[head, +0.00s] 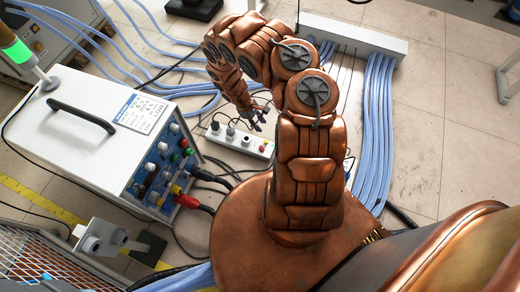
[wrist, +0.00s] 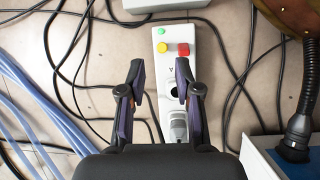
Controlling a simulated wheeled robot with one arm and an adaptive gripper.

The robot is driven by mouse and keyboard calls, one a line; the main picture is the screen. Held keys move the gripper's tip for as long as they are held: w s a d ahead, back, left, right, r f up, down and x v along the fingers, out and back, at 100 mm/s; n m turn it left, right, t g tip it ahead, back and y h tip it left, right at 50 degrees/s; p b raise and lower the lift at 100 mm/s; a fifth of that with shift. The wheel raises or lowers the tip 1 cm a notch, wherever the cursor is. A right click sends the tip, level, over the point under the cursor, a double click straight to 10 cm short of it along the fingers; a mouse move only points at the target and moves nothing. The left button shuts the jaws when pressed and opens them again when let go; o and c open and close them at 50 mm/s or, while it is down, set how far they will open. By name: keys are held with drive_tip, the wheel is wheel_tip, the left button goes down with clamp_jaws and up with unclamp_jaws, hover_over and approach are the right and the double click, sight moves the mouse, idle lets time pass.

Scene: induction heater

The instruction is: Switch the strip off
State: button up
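The white power strip (head: 254,149) lies on the floor right of the heater box in the head view, with plugs in its left part. In the wrist view the strip (wrist: 182,32) runs up the middle. Its far end carries a green round part (wrist: 162,31), a yellow part (wrist: 162,47) and a red part (wrist: 183,49); whether any is lit I cannot tell. A grey plug (wrist: 178,125) sits nearer to me. My gripper (wrist: 160,82) is open and empty, its dark fingers spread over the strip, short of the coloured parts. It also shows above the strip in the head view (head: 257,124).
The white heater box (head: 85,135) with cables in its front stands left of the strip. Black cables lie around the strip. Blue hoses (head: 375,130) run along the floor at right. A wire cage (head: 40,262) is at lower left. Tiled floor is clear at far right.

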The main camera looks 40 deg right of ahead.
drive_tip(key=b, duration=0.1)
approach(260, 147)
drive_tip(key=d+f, duration=0.1)
drive_tip(key=f, duration=0.1)
drive_tip(key=shift+n+y, duration=0.3)
drive_tip(key=shift+y, duration=0.1)
drive_tip(key=shift+s+b+x, duration=0.15)
drive_tip(key=shift+b+x, duration=0.85)
drive_tip(key=shift+x, duration=0.9)
drive_tip(key=shift+s+b+x, duration=0.15)
drive_tip(key=shift+b+x, duration=0.8)
drive_tip(key=shift+x, duration=0.95)
drive_tip(key=shift+r, duration=0.2)
drive_tip(key=shift+d, duration=0.15)
clamp_jaws()
